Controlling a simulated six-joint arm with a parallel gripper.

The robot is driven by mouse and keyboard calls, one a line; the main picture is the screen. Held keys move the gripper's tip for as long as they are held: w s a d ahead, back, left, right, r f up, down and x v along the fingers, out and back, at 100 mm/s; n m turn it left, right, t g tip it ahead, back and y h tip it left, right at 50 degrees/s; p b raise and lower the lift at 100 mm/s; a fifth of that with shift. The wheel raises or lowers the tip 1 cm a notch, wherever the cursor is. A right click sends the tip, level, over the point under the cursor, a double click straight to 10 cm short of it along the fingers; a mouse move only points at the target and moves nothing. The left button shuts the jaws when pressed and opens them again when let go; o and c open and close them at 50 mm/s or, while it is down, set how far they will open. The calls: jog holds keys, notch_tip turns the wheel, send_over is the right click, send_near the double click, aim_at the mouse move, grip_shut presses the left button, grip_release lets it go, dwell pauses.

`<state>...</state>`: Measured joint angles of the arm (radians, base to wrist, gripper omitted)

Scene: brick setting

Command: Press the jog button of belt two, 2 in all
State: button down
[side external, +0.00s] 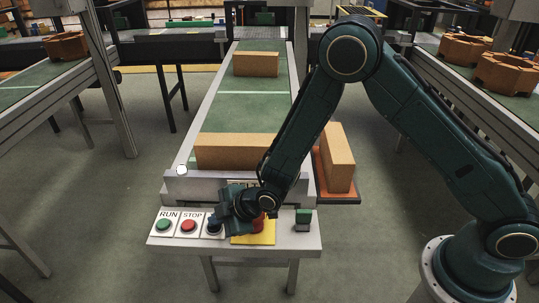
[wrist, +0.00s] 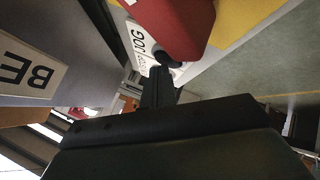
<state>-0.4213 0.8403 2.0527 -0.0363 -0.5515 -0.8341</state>
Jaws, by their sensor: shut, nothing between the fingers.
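The jog button is a dark round cap (wrist: 168,58) beside a white plate reading JOG (wrist: 138,42) in the wrist view. In the side view its plate (side external: 206,233) is right of the STOP plate, partly hidden by my gripper. A label plate starting with BE (wrist: 28,72) shows at the left; the rest is cut off.
Left of the jog plate are the green RUN button (side external: 164,225) and red STOP button (side external: 188,226). A red mushroom button (wrist: 180,22) on a yellow plate (side external: 252,239) stands close beside my gripper. Cardboard-coloured blocks (side external: 236,152) lie on the belt behind. A small green-topped box (side external: 303,217) is at right.

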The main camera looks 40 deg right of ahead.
aim_at(218, 227)
jog(key=shift+r, duration=3.4)
